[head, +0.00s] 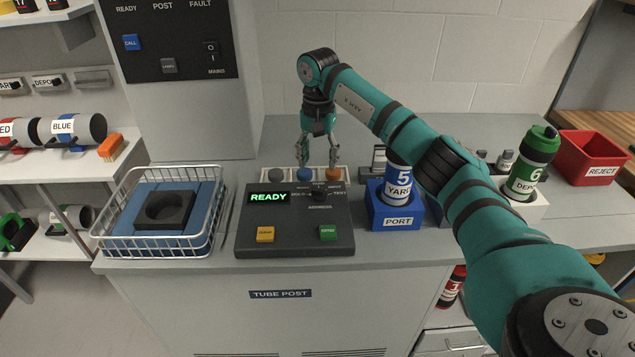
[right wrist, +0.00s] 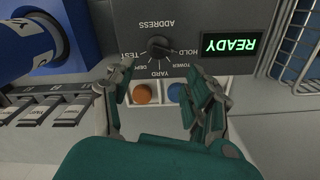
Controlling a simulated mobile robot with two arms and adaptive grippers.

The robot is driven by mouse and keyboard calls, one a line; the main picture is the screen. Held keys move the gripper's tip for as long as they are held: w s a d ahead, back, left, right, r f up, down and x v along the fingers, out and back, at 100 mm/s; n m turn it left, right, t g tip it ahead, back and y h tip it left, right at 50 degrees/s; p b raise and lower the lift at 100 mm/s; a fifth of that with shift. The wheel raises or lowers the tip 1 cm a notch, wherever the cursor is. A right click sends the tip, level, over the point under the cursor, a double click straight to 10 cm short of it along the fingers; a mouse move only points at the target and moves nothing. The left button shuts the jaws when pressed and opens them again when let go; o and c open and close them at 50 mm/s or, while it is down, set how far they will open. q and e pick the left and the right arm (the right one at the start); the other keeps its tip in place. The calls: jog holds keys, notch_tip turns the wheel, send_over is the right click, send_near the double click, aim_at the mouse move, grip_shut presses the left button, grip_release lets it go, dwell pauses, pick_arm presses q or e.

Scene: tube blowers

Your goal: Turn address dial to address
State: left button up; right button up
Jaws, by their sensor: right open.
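The address dial is a small dark knob on the grey control panel (head: 295,222); it shows at the panel's upper right, partly hidden, in the head view (head: 318,192). In the right wrist view the dial (right wrist: 160,47) appears upside down, with ADDRESS, HOLD, TEST, DEPOT, YARD and TOWER lettered around it. I cannot tell surely which label its pointer faces. The green display (head: 269,198) reads READY. My right gripper (head: 319,166) is open and empty, pointing down behind the panel's far edge. In the right wrist view its fingers (right wrist: 158,75) are apart, just short of the dial, not touching it.
Orange (right wrist: 142,93) and blue (right wrist: 176,92) round pieces sit behind the panel, beneath my fingers. A wire basket (head: 214,210) stands left. A blue PORT holder (head: 396,214) with the YARD 5 tube (head: 398,180) stands right. A red REJECT bin (head: 592,157) is far right.

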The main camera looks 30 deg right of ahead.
aim_at(319, 189)
notch_tip(319, 189, down, 5)
jog(key=shift+s+f+p, duration=0.15)
jog(key=shift+p, duration=0.2)
notch_tip(319, 189, down, 2)
jog(key=shift+f, duration=0.45)
pick_arm(q)
jog(key=w, duration=0.1)
jog(key=w+r, duration=0.1)
jog(key=w, duration=0.1)
jog(key=shift+w+r+t, duration=0.2)
jog(key=shift+t, duration=0.1)
pick_arm(e)
grip_shut()
